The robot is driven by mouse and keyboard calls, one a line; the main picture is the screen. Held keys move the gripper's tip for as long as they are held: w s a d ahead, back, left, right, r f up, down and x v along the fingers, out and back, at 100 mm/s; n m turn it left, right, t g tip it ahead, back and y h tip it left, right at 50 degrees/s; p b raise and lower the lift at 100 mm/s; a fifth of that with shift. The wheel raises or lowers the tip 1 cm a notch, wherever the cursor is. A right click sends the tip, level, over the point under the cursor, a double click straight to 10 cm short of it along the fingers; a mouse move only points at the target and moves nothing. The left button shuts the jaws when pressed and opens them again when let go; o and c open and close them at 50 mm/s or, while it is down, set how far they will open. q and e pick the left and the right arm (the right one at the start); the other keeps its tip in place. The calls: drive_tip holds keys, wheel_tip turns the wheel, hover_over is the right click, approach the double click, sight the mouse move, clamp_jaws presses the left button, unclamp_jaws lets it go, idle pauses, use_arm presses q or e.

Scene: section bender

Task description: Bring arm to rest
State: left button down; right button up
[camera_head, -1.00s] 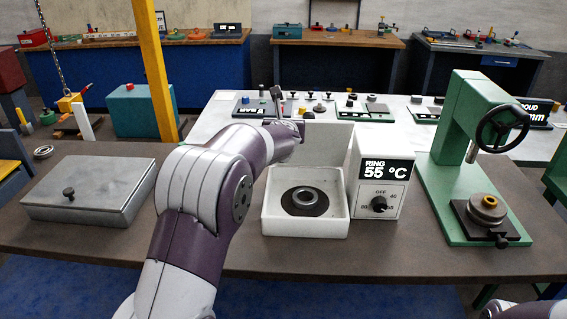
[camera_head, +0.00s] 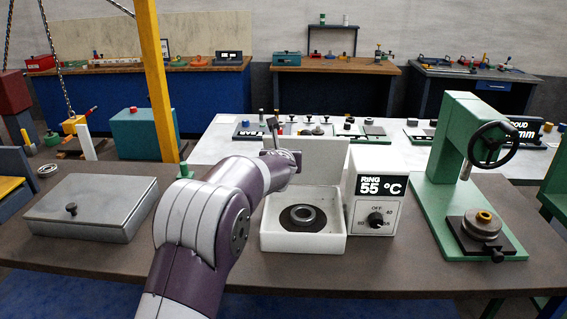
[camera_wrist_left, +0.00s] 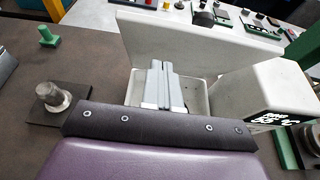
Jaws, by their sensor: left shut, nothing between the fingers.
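My left arm (camera_head: 205,225) reaches in from the bottom over the bench. Its far end is by the back left of the white open box (camera_head: 265,243), and the arm hides part of the bench. In the left wrist view my left gripper (camera_wrist_left: 160,66) is shut, with its grey fingers together and nothing between them, in front of the white box's interior. A dark metal ring (camera_head: 302,214) lies in the box, apart from the gripper. My right gripper is not in view.
A control box reading 55 °C (camera_head: 375,205) stands right of the white box. A green press (camera_head: 450,150) with a handwheel is farther right. A grey lidded case (camera_head: 92,207) is at left, behind it a yellow post (camera_head: 155,80). The front bench strip is clear.

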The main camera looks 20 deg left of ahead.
use_arm(q)
drive_tip(key=v, duration=1)
drive_tip(key=s+d+f+m+g+h, duration=0.25)
drive_tip(key=f+m, duration=0.25)
drive_tip(key=m, duration=0.6)
drive_tip(key=s+d+f+m+g+h, duration=0.15)
drive_tip(key=s+d+f+m, duration=0.35)
drive_tip(key=m, duration=0.5)
drive_tip(key=s+a+f+m+g, duration=0.1)
drive_tip(key=s+f+m+g, duration=0.3)
drive_tip(key=s+m, duration=0.5)
drive_tip(key=s+a+f+m+g, duration=0.1)
drive_tip(key=s+f+m+g, duration=0.3)
drive_tip(key=s+f+m, duration=0.5)
drive_tip(key=s, duration=0.4)
drive_tip(key=shift+m, duration=0.3)
